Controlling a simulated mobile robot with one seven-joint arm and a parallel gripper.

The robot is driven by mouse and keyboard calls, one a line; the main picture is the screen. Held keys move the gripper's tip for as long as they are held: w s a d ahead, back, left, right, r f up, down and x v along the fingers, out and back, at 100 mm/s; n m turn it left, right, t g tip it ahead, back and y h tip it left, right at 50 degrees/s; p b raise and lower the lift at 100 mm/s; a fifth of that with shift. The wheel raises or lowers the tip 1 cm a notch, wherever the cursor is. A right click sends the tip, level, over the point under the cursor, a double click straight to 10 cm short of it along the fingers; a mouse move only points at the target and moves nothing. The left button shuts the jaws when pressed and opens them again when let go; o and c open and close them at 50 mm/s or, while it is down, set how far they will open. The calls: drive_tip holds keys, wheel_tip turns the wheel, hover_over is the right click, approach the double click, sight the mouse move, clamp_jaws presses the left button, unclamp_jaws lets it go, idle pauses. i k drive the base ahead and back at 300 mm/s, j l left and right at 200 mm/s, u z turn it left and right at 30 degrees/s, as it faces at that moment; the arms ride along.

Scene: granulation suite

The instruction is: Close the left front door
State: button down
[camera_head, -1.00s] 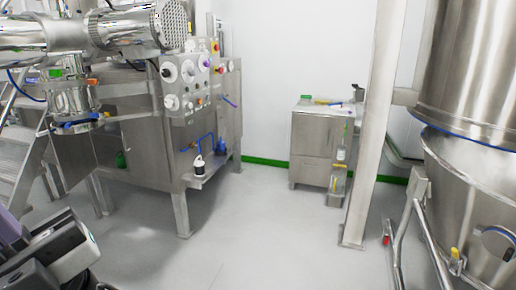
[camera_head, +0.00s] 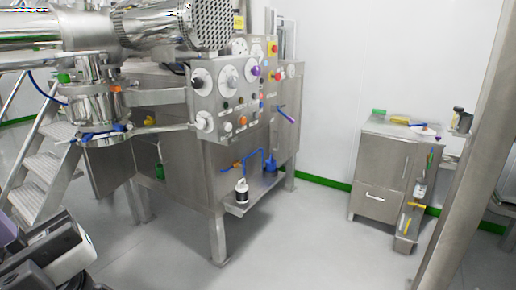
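A large stainless machine cabinet (camera_head: 185,160) stands on legs at the left centre, with a control panel (camera_head: 228,92) of dials and knobs at its front corner. Part of my arm, dark with a pale cap, shows at the bottom left. My gripper's fingertips cannot be made out, and nothing is seen held.
A metal stair (camera_head: 50,170) stands at the far left. A steel post (camera_head: 475,160) rises at the right. A low shelf (camera_head: 255,192) with a small bottle (camera_head: 241,190) juts from the machine. The grey floor (camera_head: 310,245) in the middle is clear.

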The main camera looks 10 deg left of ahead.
sight(111, 167)
drive_tip(key=i+u, duration=1.3)
drive_tip(key=i+l+u, duration=0.15)
drive_tip(key=i+u, duration=0.3)
drive_tip(key=i, duration=0.15)
drive_tip(key=i+u, duration=0.3)
drive_tip(key=i, duration=0.2)
drive_tip(key=i+u, duration=0.25)
drive_tip(key=i, duration=0.25)
